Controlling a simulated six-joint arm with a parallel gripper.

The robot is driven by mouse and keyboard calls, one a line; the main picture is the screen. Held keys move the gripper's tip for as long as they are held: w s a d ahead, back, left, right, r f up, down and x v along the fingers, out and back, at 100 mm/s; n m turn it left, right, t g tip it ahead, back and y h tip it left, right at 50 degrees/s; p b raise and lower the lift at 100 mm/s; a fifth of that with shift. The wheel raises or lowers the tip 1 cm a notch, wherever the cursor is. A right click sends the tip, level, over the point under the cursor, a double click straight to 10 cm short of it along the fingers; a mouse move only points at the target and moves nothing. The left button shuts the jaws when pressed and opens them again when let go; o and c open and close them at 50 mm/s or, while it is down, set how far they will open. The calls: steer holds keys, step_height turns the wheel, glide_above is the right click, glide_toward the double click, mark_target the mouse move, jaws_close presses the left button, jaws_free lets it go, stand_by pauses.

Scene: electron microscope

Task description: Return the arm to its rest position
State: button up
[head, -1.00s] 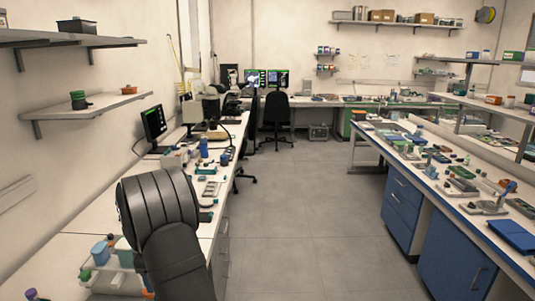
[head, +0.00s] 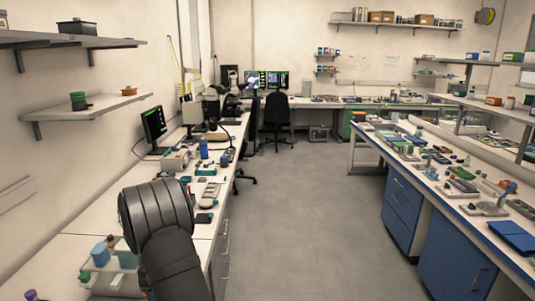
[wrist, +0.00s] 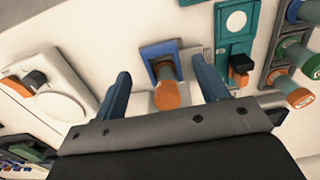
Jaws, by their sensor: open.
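My arm (head: 170,235) is the dark ribbed shape at the lower left of the head view, over the left bench (head: 72,242). The head view does not show the fingertips. In the wrist view my gripper (wrist: 159,66) has two blue fingers set wide apart, with nothing held between them. An orange-capped piece (wrist: 167,95) in a blue holder (wrist: 162,66) shows in the gap between the fingers. I cannot tell how far below the fingers it is.
A white device with a round disc (wrist: 62,105) lies left of the fingers. A teal plate (wrist: 235,35) and several capped tubes (wrist: 292,50) lie to the right. In the head view, a monitor (head: 154,122) stands farther along the left bench. The floor aisle (head: 305,215) is clear.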

step_height(320, 180, down, 4)
steer(key=shift+r, duration=0.1)
steer(key=d, duration=0.4)
steer(key=shift+r, duration=0.1)
step_height(320, 180, up, 18)
steer(key=a, duration=0.1)
step_height(320, 180, down, 10)
steer(key=shift+a, duration=0.3)
steer(key=shift+o, duration=0.4)
steer(key=shift+r, duration=0.1)
